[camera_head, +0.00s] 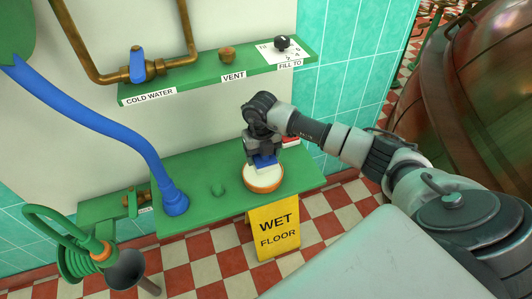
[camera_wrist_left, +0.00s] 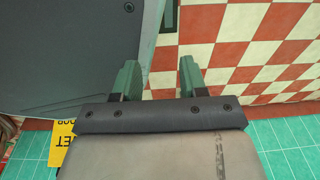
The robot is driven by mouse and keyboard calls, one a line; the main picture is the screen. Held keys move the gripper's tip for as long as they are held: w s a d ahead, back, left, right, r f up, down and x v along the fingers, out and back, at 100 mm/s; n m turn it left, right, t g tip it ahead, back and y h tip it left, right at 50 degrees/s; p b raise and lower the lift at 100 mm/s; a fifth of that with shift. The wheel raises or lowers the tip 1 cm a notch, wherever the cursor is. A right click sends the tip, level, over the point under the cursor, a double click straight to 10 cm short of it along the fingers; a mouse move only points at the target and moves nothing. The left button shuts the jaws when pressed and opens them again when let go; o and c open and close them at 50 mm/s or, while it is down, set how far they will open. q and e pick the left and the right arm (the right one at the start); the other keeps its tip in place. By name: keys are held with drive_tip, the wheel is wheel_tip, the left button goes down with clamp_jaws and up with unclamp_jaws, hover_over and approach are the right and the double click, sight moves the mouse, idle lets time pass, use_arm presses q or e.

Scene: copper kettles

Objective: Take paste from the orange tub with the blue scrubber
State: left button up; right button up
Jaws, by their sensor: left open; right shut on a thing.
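The orange tub (camera_head: 264,187) stands on the lower green shelf, with pale paste (camera_head: 266,174) filling its top. The blue scrubber (camera_head: 265,160) is held by my right gripper (camera_head: 263,152), which points down over the tub. The scrubber is at the paste surface in the picture; I cannot tell whether it touches. My left gripper (camera_wrist_left: 163,80) shows in the left wrist view, open and empty, with green fingers apart above the checkered floor. It is not visible in the head view.
Above is a shelf labelled COLD WATER and VENT (camera_head: 190,88). A yellow wet floor sign (camera_head: 275,230) stands below. A large copper kettle (camera_head: 470,90) is at right.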

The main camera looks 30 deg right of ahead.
use_arm(q)
drive_tip(key=shift+s+a+f+p, duration=0.1)
drive_tip(key=shift+s+a+p, duration=0.1)
drive_tip(key=shift+s, duration=0.5)
drive_tip(key=shift+s+a+f+p, duration=0.1)
drive_tip(key=shift+s+f+p, duration=0.05)
drive_tip(key=shift+s, duration=0.55)
drive_tip(key=shift+s+a+f+p, duration=0.1)
drive_tip(key=shift+s+p, duration=0.1)
drive_tip(key=shift+s, duration=0.5)
use_arm(e)
drive_tip(key=shift+r, duration=0.8)
